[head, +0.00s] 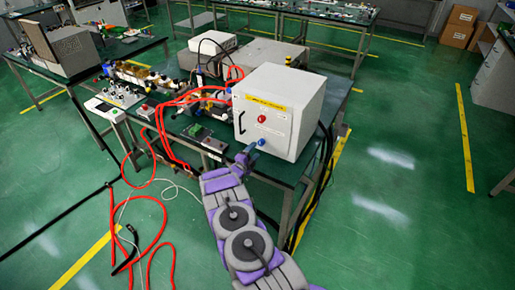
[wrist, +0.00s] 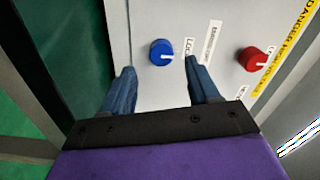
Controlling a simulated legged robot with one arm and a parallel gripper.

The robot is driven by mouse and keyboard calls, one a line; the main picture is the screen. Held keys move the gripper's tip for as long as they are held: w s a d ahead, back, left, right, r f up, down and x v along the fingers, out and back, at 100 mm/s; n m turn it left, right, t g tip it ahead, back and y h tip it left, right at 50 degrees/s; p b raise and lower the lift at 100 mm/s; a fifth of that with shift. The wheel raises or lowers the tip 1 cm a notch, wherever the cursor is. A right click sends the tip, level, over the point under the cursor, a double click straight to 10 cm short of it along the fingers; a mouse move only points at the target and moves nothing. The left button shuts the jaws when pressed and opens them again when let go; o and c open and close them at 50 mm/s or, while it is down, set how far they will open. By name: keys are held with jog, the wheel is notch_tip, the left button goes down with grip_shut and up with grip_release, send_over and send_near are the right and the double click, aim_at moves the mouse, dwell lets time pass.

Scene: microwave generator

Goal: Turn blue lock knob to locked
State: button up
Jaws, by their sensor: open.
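The blue lock knob (wrist: 161,52) is on the front panel of the white microwave generator box (head: 312,110). In the wrist view its white pointer line points right, toward a label that reads in part "LOC". My gripper (wrist: 160,82) is open, with its two blue fingers apart below the knob in the picture. The knob lies between the lines of the fingers, beyond their tips, and seems untouched. In the head view the knob (head: 262,142) shows at the low front of the box, with my gripper (head: 246,154) just left of it.
A red knob (wrist: 252,58) sits right of the blue one in the wrist view, beside a yellow danger strip (wrist: 292,50). The box has a black front handle (head: 241,122). Red hoses (head: 165,130) run across the table and floor at left. Floor at right is clear.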

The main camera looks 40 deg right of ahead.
jog(key=p+v, duration=0.1)
jog(key=v, duration=1.1)
jog(key=shift+a, duration=0.25)
